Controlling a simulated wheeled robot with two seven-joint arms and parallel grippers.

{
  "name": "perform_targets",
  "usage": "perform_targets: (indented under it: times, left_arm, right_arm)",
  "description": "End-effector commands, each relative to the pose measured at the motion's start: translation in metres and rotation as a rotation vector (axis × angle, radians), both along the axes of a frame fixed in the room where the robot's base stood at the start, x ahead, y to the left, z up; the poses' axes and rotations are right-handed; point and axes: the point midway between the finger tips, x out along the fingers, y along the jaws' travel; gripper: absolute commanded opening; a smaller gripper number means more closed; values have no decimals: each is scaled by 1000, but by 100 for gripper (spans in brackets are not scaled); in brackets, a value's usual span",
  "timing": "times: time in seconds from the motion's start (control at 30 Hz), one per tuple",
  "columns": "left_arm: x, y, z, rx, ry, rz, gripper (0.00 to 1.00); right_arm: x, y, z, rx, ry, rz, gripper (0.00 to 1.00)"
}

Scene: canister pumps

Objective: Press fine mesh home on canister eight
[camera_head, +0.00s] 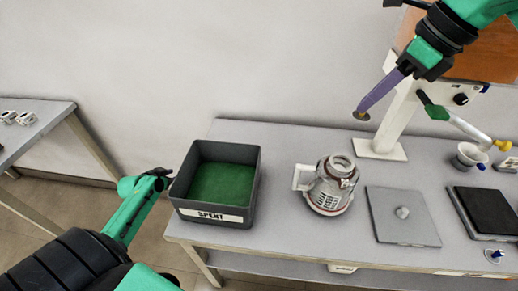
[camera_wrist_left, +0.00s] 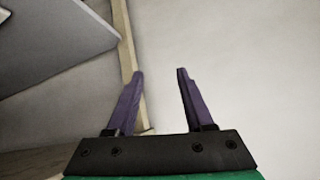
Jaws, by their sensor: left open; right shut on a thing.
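A grey metal canister (camera_head: 335,187) with a white handle on its left stands upright on the table; I cannot read a number on it. My right gripper (camera_head: 362,112) is high at the upper right, its purple fingers shut on a small brownish disc (camera_head: 361,116), which looks like the fine mesh. The disc is in the air, above and to the right of the canister, clear of it. My left gripper (camera_head: 158,176) is left of the bin, away from the canister. In the left wrist view, its two purple fingers (camera_wrist_left: 160,75) are apart with nothing between them.
A dark bin marked SPENT (camera_head: 212,216), green inside, stands left of the canister. A grey plate with a knob (camera_head: 403,231) lies to its right. A black pad (camera_head: 490,210) lies far right.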

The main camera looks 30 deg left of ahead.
Motion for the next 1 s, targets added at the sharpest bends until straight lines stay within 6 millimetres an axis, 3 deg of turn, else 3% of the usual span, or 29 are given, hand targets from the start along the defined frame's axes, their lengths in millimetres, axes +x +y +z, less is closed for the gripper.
perform_targets:
  times: [0.03, 0.1, 0.17, 0.3, 0.37, 0.5, 0.6, 0.7, 0.83, 1.0]
  left_arm:
    - [24, -3, 31, -3, -58, -37, 52]
    - [54, -14, 73, -20, -134, -93, 52]
    - [77, -27, 109, -34, -197, -150, 52]
    - [117, -72, 194, -66, -325, -317, 52]
    - [128, -98, 228, -82, -368, -404, 52]
    - [130, -179, 292, -121, -419, -666, 52]
    - [107, -247, 307, -169, -384, -899, 52]
    - [71, -302, 299, -237, -315, -1106, 52]
    - [33, -341, 288, -312, -247, -1274, 52]
    - [18, -358, 283, -347, -224, -1338, 52]
  right_arm:
    - [0, 0, 0, 0, 0, 0, 0]
    - [0, 0, 0, 0, 0, 0, 0]
    - [0, 0, 0, 0, 0, 0, 0]
    - [0, 0, 0, 0, 0, 0, 0]
    - [0, 0, 0, 0, 0, 0, 0]
    - [0, 0, 0, 0, 0, 0, 0]
    - [0, 0, 0, 0, 0, 0, 0]
    - [0, 0, 0, 0, 0, 0, 0]
    - [0, 0, 0, 0, 0, 0, 0]
    - [0, 0, 0, 0, 0, 0, 0]
